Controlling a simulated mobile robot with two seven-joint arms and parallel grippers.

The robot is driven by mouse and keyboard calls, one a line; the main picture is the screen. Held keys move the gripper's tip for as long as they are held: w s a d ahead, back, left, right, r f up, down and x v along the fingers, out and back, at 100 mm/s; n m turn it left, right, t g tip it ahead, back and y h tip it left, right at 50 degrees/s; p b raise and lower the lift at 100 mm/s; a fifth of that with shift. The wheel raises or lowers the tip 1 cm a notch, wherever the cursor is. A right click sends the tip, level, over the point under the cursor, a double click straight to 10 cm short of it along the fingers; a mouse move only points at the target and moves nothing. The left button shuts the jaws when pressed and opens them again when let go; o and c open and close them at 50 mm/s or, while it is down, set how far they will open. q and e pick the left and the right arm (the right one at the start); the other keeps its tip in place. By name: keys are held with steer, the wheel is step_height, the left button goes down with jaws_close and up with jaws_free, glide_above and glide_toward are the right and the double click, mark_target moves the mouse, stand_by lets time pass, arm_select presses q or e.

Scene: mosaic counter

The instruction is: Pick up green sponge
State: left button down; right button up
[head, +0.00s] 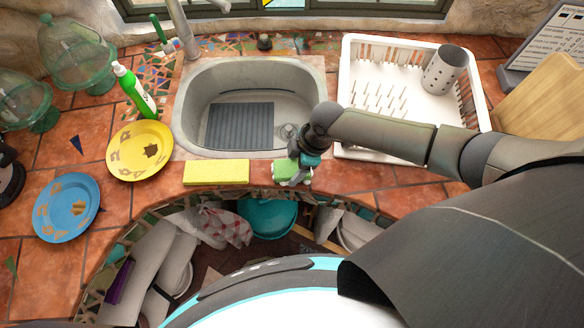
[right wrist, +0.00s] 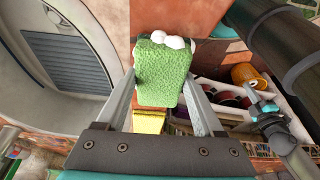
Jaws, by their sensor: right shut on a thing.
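The green sponge (right wrist: 163,72) is a textured block with white blobs on its far end, between the two fingers of my right gripper (right wrist: 165,95) in the right wrist view. My right gripper is shut on it. In the head view the right gripper (head: 293,180) is at the counter's front edge, just below the sink, with the green sponge (head: 282,171) partly hidden by it. Whether the sponge touches the counter I cannot tell. My left gripper is not in view.
A yellow sponge (head: 216,172) lies left of the right gripper. The sink (head: 190,132) is behind it, and a white dish rack (head: 349,60) stands right of the sink. Yellow (head: 125,165) and blue (head: 83,186) plates and a green bottle (head: 136,95) are at left.

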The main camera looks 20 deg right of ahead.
mark_target(294, 168)
steer(key=c, duration=0.3)
steer(key=shift+r, duration=0.1)
steer(key=shift+c, duration=0.2)
step_height(294, 168, up, 20)
steer(key=p, duration=0.1)
steer(key=shift+p, duration=0.3)
